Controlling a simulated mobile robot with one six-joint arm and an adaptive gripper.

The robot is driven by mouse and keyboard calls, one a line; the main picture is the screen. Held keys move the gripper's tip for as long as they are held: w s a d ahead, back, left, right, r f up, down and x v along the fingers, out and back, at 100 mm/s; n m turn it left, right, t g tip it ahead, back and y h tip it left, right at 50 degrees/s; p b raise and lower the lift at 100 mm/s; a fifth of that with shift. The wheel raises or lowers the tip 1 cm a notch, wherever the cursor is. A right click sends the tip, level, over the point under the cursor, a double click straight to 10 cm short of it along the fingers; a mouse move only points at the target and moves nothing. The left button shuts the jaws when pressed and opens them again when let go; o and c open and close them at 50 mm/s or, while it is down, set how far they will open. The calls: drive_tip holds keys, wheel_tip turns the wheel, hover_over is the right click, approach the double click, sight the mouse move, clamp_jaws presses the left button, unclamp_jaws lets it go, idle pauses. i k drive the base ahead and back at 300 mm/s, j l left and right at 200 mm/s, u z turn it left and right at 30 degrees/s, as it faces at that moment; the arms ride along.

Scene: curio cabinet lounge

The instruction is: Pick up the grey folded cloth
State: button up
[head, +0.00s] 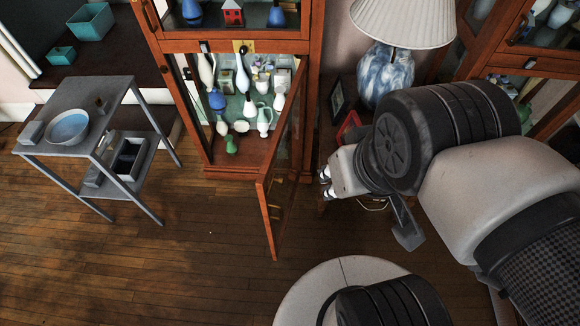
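A small grey folded-looking block, likely the grey folded cloth (32,132), lies on the left end of the grey side table's top (100,92), beside a bowl. Another small grey item (94,178) sits on the table's lower shelf; I cannot tell what it is. My gripper (326,182) is at the right of the view, in front of the cabinet's right side, far from the table. Its fingers are small and partly hidden, so its opening is unclear. I see nothing held in it.
A blue-lined bowl (69,127) stands on the table top, with a small brown item (101,103) behind. A grey bin (131,158) is on the lower shelf. A glass cabinet door (279,180) stands open into the room. The wooden floor (190,245) between is clear.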

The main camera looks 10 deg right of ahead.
sight(31, 134)
drive_tip(key=u, duration=1.6)
drive_tip(key=z, duration=0.2)
drive_tip(key=i+j+z, duration=1.15)
drive_tip(key=i+j, duration=0.15)
drive_tip(key=j, duration=0.2)
drive_tip(key=i+j, duration=0.15)
drive_tip(key=j, duration=0.2)
drive_tip(key=i+j, duration=0.15)
drive_tip(key=j, duration=0.2)
drive_tip(key=i+j+z, duration=0.1)
drive_tip(key=j, duration=0.25)
drive_tip(key=i+j, duration=0.15)
drive_tip(key=j, duration=0.2)
drive_tip(key=i+j, duration=0.15)
drive_tip(key=j, duration=0.2)
drive_tip(key=i+j, duration=0.15)
drive_tip(key=j, duration=0.25)
drive_tip(key=i+j, duration=0.1)
drive_tip(key=j, duration=0.25)
drive_tip(key=z, duration=0.05)
